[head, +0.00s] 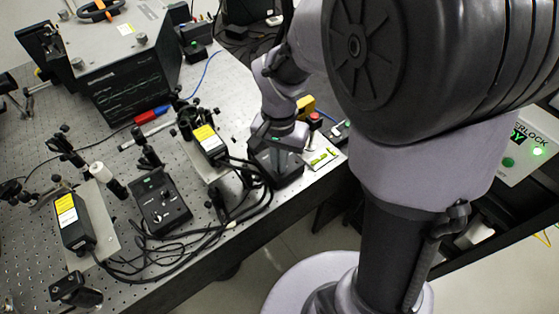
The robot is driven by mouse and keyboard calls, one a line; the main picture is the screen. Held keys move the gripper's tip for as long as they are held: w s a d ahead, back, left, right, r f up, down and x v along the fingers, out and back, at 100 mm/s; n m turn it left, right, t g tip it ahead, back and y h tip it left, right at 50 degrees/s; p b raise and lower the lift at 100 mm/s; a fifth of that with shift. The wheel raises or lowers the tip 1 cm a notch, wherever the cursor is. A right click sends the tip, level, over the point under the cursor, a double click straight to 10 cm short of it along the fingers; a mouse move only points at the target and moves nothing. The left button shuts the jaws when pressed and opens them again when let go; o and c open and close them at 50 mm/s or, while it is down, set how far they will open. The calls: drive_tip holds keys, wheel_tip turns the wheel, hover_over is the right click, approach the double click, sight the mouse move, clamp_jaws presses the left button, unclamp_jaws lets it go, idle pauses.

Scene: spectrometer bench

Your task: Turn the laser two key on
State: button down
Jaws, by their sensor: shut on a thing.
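My gripper (272,143) points down over the dark controller box (284,173) near the table's right edge. The gripper is shut at the box's top, where the laser two key would be. The key itself is hidden by the gripper, so its turn angle cannot be seen. A similar black controller box (160,203) with knobs stands to the left, apart from my gripper. Labels on both boxes are too small to read.
Laser heads with yellow labels stand at the left (73,222) and centre (208,143). Black cables (205,233) loop along the table's front edge. A red button (315,119) and a card (320,158) lie right of my gripper. An interlock panel (522,150) shows a green light.

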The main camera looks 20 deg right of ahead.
drive_tip(key=m+b, duration=0.1)
drive_tip(key=m, duration=0.5)
drive_tip(key=shift+m, duration=0.4)
idle(0.4)
drive_tip(key=c, duration=1.6)
unclamp_jaws()
drive_tip(key=shift+r, duration=0.15)
wheel_tip(320, 180, up, 17)
drive_tip(key=p, duration=0.7)
drive_tip(key=shift+r, duration=0.1)
